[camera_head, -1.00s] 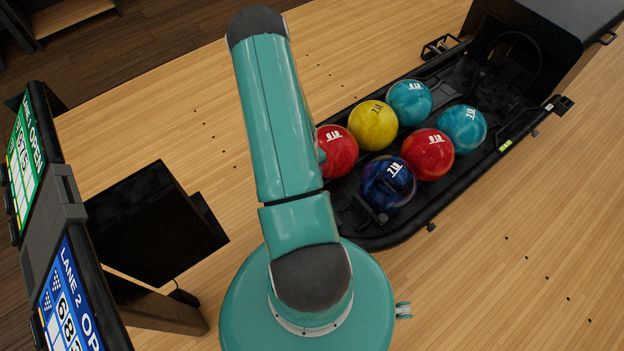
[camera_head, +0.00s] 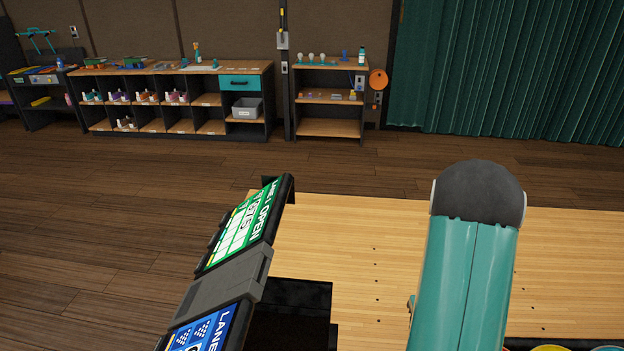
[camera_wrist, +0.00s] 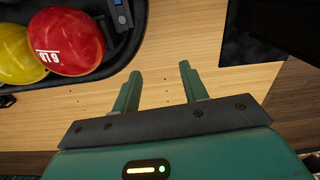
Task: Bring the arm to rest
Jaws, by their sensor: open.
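My gripper (camera_wrist: 163,90) shows in the wrist view with its two teal fingers spread apart and nothing between them. It hangs over the light wood lane floor. A red ball (camera_wrist: 66,41) and a yellow ball (camera_wrist: 18,53) lie in the black ball return (camera_wrist: 133,40) at the upper left of the wrist view, apart from the fingers. In the head view my teal arm (camera_head: 465,285) rises at the lower right, and the gripper itself is out of that view.
Lane screens (camera_head: 245,225) stand left of my arm in the head view. Ball tops (camera_head: 552,348) just show at the bottom right edge. Shelves (camera_head: 175,100) line the far wall beside a teal curtain (camera_head: 510,70). The dark floor (camera_head: 120,190) is clear.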

